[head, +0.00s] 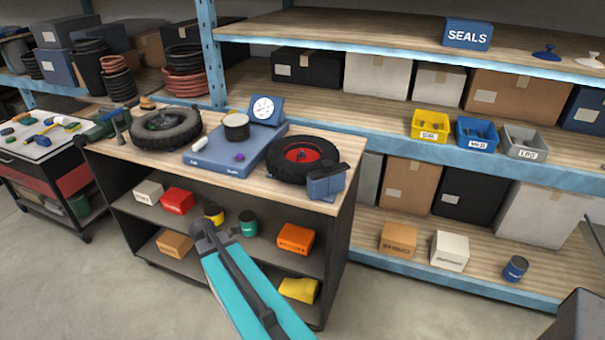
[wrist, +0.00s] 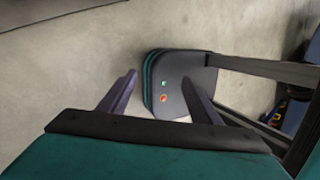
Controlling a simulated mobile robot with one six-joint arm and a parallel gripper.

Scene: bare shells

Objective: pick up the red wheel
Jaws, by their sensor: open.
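The red wheel (head: 300,155), a red hub inside a black tyre, lies flat on the right part of the wooden bench top (head: 232,187) in the head view. A blue-grey block with a dark bar (head: 325,184) stands at the bench's front right corner and hides a little of the tyre's right edge. My gripper (wrist: 159,78) shows in the wrist view, its two dark purple fingers apart with nothing between them. The wheel is not in the wrist view, and I cannot make out my gripper in the head view.
A blue platform (head: 213,160) with a dial, left of the wheel, carries a black spool. Blue-edged racking (head: 420,165) stands behind. Floor is clear in front.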

